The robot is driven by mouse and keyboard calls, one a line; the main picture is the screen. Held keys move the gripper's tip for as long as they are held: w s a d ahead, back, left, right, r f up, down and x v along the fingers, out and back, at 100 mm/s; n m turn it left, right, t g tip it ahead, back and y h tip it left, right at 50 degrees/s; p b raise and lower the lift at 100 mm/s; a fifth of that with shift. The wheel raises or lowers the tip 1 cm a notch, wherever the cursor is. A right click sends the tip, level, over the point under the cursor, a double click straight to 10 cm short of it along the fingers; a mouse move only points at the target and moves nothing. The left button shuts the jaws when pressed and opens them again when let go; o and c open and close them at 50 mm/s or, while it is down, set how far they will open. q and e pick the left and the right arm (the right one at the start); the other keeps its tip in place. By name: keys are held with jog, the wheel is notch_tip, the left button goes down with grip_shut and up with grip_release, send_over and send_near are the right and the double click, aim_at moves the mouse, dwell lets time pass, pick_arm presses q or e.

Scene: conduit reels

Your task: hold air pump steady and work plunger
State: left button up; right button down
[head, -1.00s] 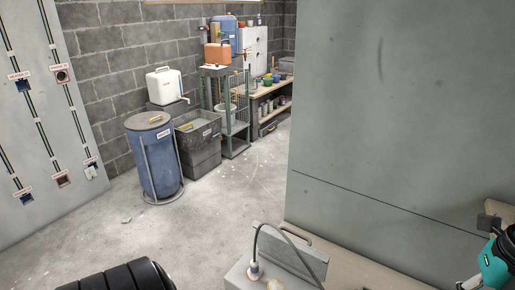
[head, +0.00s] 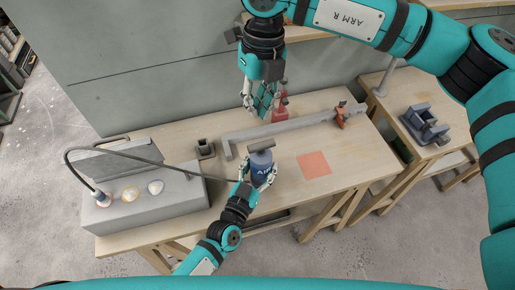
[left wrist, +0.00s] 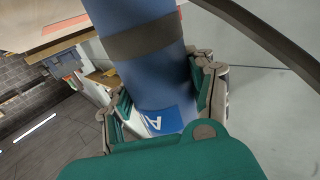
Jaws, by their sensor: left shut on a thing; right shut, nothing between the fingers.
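The air pump (head: 262,160) is a blue upright cylinder with a white label, standing at the workbench's front edge. My right gripper (head: 259,107) is shut and empty, above and apart from the handle. A dark hose (head: 150,158) arches from the pump side to a fitting (head: 102,197) on a grey box (head: 165,201).
A blue-grey vise-like item (head: 424,125) stands on another bench at right. A grey panel (head: 160,80) stands behind.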

jog(key=s+a+f+n+g+y, duration=0.45)
jog(key=s+f+g+y, duration=0.25)
jog(key=g+y, duration=0.3)
jog(key=s+d+f+m+t+y, duration=0.2)
jog(key=d+f+m+t+y, duration=0.8)
jog(key=d+f+t, duration=0.7)
jog(key=t, duration=0.1)
send_near(261, 147)
jog(key=s+a+f, duration=0.2)
jog(key=s+a, duration=0.1)
jog(key=a, duration=0.2)
jog(key=shift+n+y, duration=0.3)
jog(key=shift+n, duration=0.05)
jog(key=w+r, duration=0.1)
jog(key=w+a, duration=0.1)
jog(key=w+r, duration=0.1)
jog(key=shift+w+a+r, duration=0.1)
jog(key=shift+a+r, duration=0.2)
jog(key=shift+a, duration=0.05)
